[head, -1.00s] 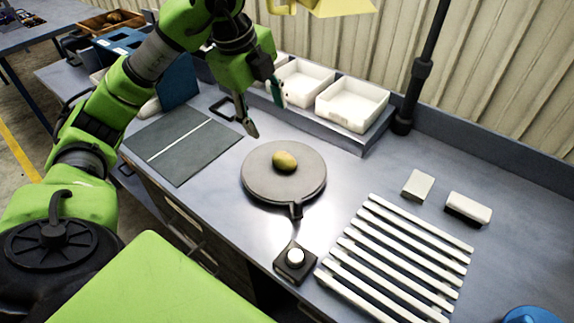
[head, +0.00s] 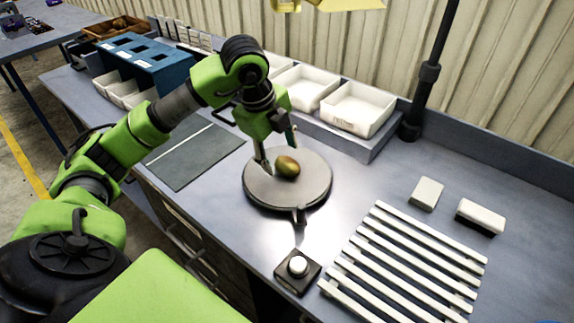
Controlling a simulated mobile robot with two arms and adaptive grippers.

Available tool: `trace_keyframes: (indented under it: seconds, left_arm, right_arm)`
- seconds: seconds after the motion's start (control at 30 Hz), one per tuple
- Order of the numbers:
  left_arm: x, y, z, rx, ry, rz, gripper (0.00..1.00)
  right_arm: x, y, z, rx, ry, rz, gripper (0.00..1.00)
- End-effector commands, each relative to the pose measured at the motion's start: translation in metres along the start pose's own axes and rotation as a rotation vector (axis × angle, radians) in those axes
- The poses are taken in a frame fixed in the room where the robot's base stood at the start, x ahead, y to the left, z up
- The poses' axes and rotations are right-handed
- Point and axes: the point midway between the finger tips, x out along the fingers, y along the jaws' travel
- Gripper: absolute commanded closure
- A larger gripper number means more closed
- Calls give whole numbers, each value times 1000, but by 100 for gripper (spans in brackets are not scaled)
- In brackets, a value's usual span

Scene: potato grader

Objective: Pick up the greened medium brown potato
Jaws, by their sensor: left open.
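My left gripper (head: 280,158) is open and points down over the plate. One finger is at the potato's left side, close to the plate. The other finger is behind the potato, toward the white bins. I cannot tell whether either finger touches the potato. My right gripper is not in view.
White bins (head: 358,108) stand on a ledge behind the plate. A black post (head: 424,85) rises at the back right. A slatted white rack (head: 405,262), two small blocks and a button box (head: 298,268) lie in front and right. A dark mat (head: 190,155) lies left.

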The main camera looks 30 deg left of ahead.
Motion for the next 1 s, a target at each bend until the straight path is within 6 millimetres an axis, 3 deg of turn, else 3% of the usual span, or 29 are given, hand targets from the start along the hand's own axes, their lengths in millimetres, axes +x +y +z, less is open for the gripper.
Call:
trace_keyframes:
  seconds: [0.4,0.67,0.83,1.0]
  left_arm:
    - [50,-6,0,0,0,2,48]
    - [52,-6,0,0,0,0,48]
    - [52,-6,0,0,0,0,90]
    - [52,-7,0,-1,-1,0,94]
  right_arm:
    - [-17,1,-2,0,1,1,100]
    - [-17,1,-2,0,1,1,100]
    - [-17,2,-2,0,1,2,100]
    - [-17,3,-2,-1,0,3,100]
